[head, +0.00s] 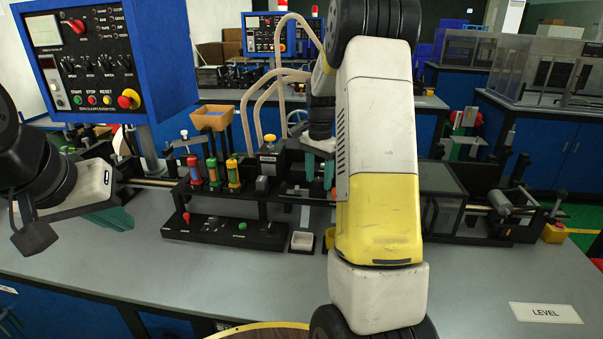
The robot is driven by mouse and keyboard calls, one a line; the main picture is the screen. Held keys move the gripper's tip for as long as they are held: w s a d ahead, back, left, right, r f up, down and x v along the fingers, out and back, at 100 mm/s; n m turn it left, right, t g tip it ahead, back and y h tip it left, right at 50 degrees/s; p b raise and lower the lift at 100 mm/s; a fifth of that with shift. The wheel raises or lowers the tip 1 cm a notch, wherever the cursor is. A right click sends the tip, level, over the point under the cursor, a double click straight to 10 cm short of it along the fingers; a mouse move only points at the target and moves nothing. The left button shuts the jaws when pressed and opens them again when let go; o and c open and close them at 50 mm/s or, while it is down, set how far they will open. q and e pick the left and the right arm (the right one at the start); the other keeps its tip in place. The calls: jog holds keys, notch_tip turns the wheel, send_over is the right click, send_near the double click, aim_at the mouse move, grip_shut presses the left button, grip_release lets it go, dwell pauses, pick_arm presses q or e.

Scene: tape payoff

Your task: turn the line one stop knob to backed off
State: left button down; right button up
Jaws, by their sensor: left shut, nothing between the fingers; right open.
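I cannot tell which control is the line one stop knob, as no label for it is legible. A black-framed tape machine (262,212) on the grey bench carries a red knob (186,218) and a green button (242,226) on its low front base. My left gripper (112,219), with teal fingers, is shut and empty, left of the machine and apart from the red knob. My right gripper (319,170) is open above the machine's right part. My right forearm hides much of that part.
A blue control box (105,55) with black knobs and coloured buttons stands at the back left.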

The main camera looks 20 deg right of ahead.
grip_shut()
jog(key=shift+n, duration=0.3)
jog(key=n, duration=1.1)
jog(key=shift+n, duration=2.1)
